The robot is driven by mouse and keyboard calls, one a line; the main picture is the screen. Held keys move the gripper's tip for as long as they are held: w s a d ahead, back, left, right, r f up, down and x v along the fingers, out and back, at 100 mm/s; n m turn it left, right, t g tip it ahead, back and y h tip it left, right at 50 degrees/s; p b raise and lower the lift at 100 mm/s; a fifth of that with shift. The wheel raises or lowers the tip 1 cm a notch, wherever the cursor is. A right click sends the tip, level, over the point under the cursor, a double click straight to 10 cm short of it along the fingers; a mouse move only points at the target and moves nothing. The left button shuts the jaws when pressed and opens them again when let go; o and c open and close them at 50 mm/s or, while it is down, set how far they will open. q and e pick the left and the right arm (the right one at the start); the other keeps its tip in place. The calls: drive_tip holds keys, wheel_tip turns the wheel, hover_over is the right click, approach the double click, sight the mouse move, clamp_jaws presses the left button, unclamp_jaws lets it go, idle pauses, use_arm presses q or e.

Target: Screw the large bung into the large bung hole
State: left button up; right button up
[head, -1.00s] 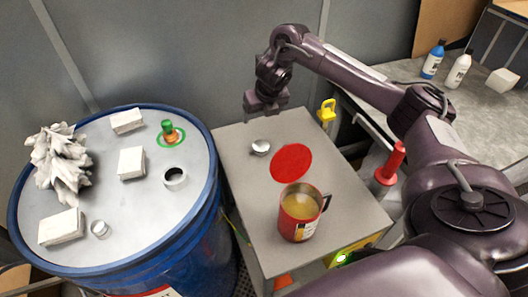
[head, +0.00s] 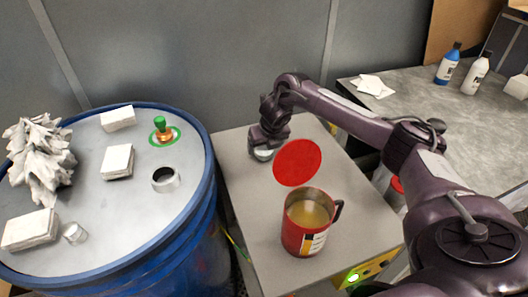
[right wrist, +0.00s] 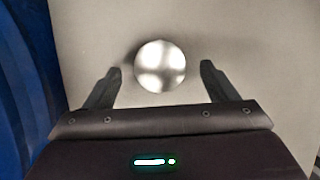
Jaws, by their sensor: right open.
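The large bung, a round silvery metal cap (head: 263,155), sits on the grey cabinet top (head: 240,185), partly hidden by my gripper in the head view. My right gripper (head: 265,146) is low over it. In the right wrist view, the open fingers (right wrist: 162,70) stand either side of the bung (right wrist: 160,66), with a gap on each side; it is not gripped. The large bung hole, a dark opening with a raised metal rim (head: 166,180), is on the blue drum's grey lid (head: 120,215). My left gripper is not in view.
A red mug of yellowish liquid (head: 308,225) and a red disc (head: 297,162) are on the cabinet. The lid bears a green-topped brass fitting (head: 161,130), white blocks (head: 117,161), a small metal cylinder (head: 75,233) and a crusted white lump (head: 38,160). Bottles (head: 448,64) stand on the right bench.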

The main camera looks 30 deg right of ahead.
drive_tip(key=shift+x, duration=1)
drive_tip(key=shift+r, duration=0.1)
drive_tip(key=shift+c, duration=0.2)
drive_tip(key=c, duration=1.1)
drive_tip(key=shift+o, duration=0.2)
drive_tip(key=shift+r, duration=0.15)
